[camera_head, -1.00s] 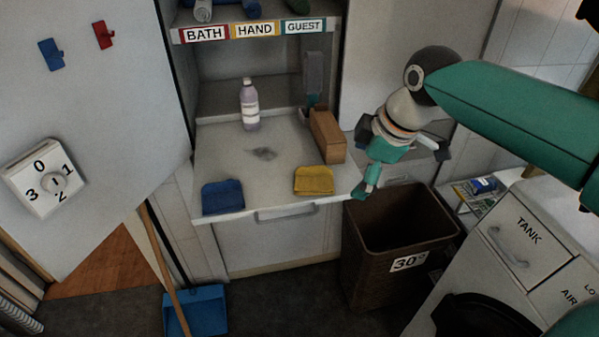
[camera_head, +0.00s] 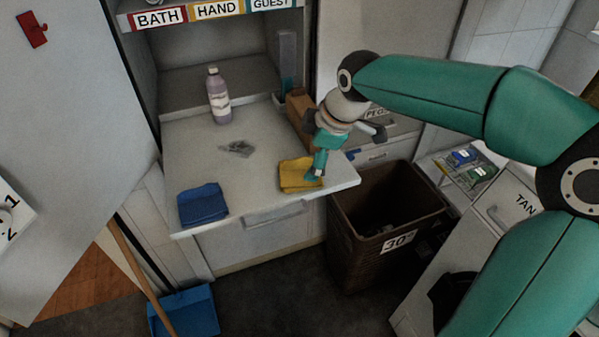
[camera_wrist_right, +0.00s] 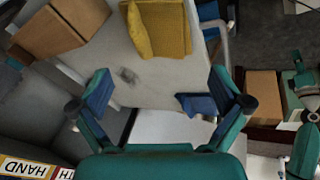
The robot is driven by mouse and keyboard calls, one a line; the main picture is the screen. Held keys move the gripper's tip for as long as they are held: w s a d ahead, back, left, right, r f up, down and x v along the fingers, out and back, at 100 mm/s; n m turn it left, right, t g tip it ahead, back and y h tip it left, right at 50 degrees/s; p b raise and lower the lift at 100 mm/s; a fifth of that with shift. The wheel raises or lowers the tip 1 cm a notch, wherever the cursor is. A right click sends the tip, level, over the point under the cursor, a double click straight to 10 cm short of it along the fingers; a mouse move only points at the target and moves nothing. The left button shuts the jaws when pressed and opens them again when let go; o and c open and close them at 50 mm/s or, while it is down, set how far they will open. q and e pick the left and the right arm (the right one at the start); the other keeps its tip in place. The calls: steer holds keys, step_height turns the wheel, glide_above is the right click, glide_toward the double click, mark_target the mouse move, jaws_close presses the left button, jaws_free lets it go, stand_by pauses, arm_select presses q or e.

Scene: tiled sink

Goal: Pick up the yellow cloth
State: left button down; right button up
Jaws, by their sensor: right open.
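The folded yellow cloth (camera_head: 297,176) lies on the pale pull-out shelf (camera_head: 265,208), near its front right edge. In the right wrist view the yellow cloth (camera_wrist_right: 165,28) is at the top, beyond the fingertips. My right gripper (camera_head: 317,172) is over the right part of the cloth in the head view and hides some of it. In the wrist view my right gripper (camera_wrist_right: 160,90) has its fingers wide apart with nothing between them. I cannot tell whether a finger touches the cloth. My left gripper is not in view.
A blue cloth (camera_head: 203,205) lies at the shelf's left front. A lilac bottle (camera_head: 219,97) and a brown box (camera_head: 298,108) stand further back. A brown bin (camera_head: 345,235) is below the shelf's right end. The shelf's middle is mostly clear, with a grey patch.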

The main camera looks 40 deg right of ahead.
mark_target(300, 174)
steer(key=x, duration=0.8)
steer(key=shift+s+f, duration=0.1)
steer(key=shift+f, duration=0.2)
steer(key=c, duration=0.4)
